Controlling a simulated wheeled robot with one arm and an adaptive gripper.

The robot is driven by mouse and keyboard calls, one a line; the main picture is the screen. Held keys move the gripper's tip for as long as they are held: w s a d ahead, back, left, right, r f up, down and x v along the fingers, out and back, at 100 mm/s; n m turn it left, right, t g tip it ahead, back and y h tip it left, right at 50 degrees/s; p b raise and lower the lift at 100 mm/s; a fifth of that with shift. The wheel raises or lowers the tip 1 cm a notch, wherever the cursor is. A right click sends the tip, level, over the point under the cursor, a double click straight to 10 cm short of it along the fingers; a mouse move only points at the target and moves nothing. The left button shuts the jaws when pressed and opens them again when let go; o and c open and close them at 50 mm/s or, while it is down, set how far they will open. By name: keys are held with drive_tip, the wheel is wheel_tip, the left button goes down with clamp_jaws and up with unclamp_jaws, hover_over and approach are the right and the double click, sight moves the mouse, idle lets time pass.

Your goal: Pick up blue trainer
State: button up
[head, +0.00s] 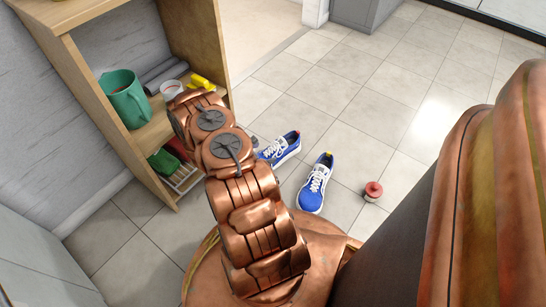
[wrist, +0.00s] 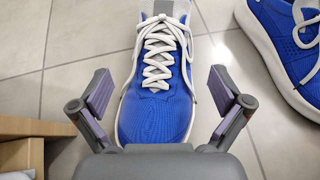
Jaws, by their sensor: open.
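Two blue trainers with white laces and white soles stand on the tiled floor. In the head view one blue trainer (head: 280,149) is partly hidden behind my arm, and the other blue trainer (head: 314,190) stands to its right. In the wrist view one trainer (wrist: 150,112) lies between the spread fingers of my gripper (wrist: 161,90), toe toward me. The fingers are open, with a gap to the shoe on each side. The second trainer (wrist: 280,42) shows at the upper right edge. In the head view my gripper is mostly hidden behind the arm.
A wooden shelf (head: 70,80) stands at the left, holding a green jug (head: 124,97), a white cup (head: 171,90) and a yellow item (head: 201,82). A red round object (head: 373,190) sits right of the shoes. The tiled floor beyond is clear.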

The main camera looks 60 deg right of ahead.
sight(271, 150)
drive_tip(key=b+x, duration=0.1)
drive_tip(key=x, duration=0.3)
drive_tip(key=shift+d+r+b, duration=0.1)
drive_tip(key=shift+d+b, duration=0.05)
drive_tip(key=shift+b, duration=0.25)
drive_tip(key=c, duration=1.5)
